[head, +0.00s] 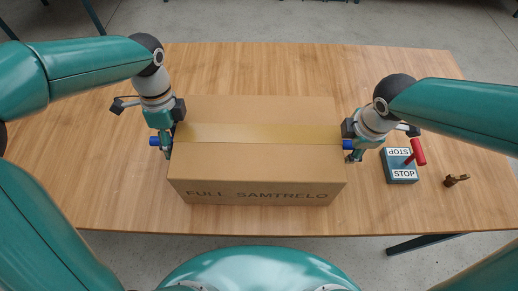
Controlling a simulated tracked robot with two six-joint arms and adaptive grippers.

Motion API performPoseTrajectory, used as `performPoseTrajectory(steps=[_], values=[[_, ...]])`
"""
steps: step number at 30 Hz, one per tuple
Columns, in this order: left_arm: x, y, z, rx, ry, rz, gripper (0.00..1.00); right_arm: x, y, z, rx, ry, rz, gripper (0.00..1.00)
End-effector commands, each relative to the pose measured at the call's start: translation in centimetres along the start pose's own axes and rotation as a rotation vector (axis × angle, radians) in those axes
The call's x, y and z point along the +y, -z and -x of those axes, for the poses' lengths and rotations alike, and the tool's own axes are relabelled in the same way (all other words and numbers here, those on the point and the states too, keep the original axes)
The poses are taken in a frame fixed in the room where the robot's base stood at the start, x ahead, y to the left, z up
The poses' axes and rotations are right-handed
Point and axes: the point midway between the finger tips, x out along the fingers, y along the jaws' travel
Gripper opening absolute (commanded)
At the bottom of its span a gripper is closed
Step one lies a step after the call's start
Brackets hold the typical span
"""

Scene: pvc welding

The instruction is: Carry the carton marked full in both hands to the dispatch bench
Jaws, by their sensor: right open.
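A closed brown carton (255,163) printed FULL SAMTRELO on its near side sits on a wooden table (400,67), near its front edge. A strip of tape runs across its top. My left gripper (164,144) is at the carton's left side and my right gripper (351,148) is at its right side, both close against the walls. The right gripper is open. The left gripper's fingers are partly hidden, and I cannot tell if they are apart. I cannot tell from this view whether either gripper touches the carton. No other bench is identifiable.
A teal box with STOP labels and a red-handled lever (402,168) stands right of the carton, close to my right gripper. A small brown object (456,180) lies farther right. The table behind the carton is clear. Grey floor (310,22) shows beyond it.

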Motion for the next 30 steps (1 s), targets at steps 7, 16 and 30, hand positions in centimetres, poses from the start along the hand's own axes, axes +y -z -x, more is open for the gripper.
performPoseTrajectory(steps=[7,16,30], values=[[0.0,0.01,0.02,0.0,-0.001,0.0,0.35,0.01,-0.01,0.03,0.0,0.0,0.0,0.35],[-0.04,0.03,0.04,0.0,0.0,-0.001,0.0,0.01,-0.02,0.06,0.0,-0.001,-0.001,0.0],[-0.11,0.06,0.34,0.001,0.005,-0.001,0.0,0.2,-0.05,0.36,0.001,-0.007,-0.002,0.0]])
